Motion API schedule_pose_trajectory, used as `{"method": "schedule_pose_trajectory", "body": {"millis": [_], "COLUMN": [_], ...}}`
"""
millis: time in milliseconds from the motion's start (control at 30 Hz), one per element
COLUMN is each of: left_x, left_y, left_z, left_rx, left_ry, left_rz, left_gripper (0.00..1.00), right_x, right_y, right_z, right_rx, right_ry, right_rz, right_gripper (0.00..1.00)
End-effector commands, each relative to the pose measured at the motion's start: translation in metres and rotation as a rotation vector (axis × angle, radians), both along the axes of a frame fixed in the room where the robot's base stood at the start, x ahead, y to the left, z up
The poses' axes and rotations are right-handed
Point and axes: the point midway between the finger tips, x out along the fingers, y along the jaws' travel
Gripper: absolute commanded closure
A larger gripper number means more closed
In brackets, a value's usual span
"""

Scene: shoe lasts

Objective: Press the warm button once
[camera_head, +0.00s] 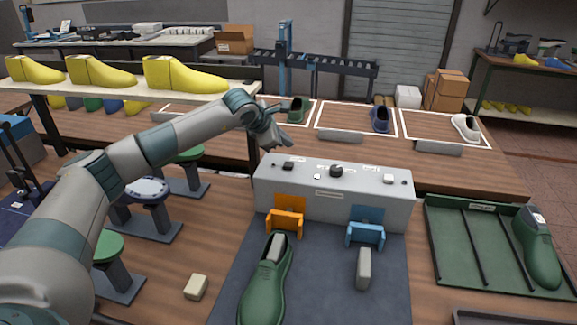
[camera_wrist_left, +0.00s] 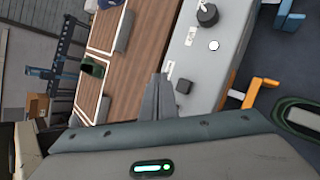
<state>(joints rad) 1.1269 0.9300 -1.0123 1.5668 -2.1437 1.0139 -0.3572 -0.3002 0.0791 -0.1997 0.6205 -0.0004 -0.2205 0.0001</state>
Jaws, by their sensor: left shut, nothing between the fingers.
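A grey control box (camera_head: 330,205) stands on the bench in the head view. Its top carries a dark square button (camera_head: 289,166), a small white button (camera_head: 317,177), a black knob (camera_head: 336,171) and another white button (camera_head: 388,179). I cannot read which button is the warm one. My left gripper (camera_head: 272,143) is shut and empty, above the box's back left corner. In the left wrist view its fingers (camera_wrist_left: 158,95) point along the box's edge, beside and apart from the dark button (camera_wrist_left: 183,87). The white button (camera_wrist_left: 213,45) and knob (camera_wrist_left: 207,14) lie farther along. My right gripper is not in view.
Orange (camera_head: 285,222) and blue (camera_head: 366,234) brackets are on the box's front. A green shoe (camera_head: 266,290) lies on the dark mat before it. A green tray (camera_head: 440,245) holds another green shoe (camera_head: 537,245) at right. Yellow lasts (camera_head: 185,75) stand on the shelf at left.

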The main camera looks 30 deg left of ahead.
Motion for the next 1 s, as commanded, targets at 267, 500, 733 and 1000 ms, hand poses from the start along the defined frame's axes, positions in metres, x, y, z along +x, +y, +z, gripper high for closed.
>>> {"method": "schedule_pose_trajectory", "body": {"millis": [267,500,733,1000], "left_x": [0.0,0.0,0.0,0.0], "left_y": [0.0,0.0,0.0,0.0], "left_z": [-0.036,-0.047,-0.047,-0.047], "left_rx": [0.0,0.0,0.0,0.0], "left_ry": [0.0,-0.001,-0.001,-0.001], "left_rz": [0.0,0.001,0.001,0.001], "left_gripper": [1.0,1.0,1.0,1.0], "right_x": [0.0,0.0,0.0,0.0], "right_y": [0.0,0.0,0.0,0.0], "right_z": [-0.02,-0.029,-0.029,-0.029], "right_rx": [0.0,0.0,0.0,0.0], "right_ry": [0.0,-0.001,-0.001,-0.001], "right_rz": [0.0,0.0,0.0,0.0], "right_gripper": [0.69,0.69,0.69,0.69]}}
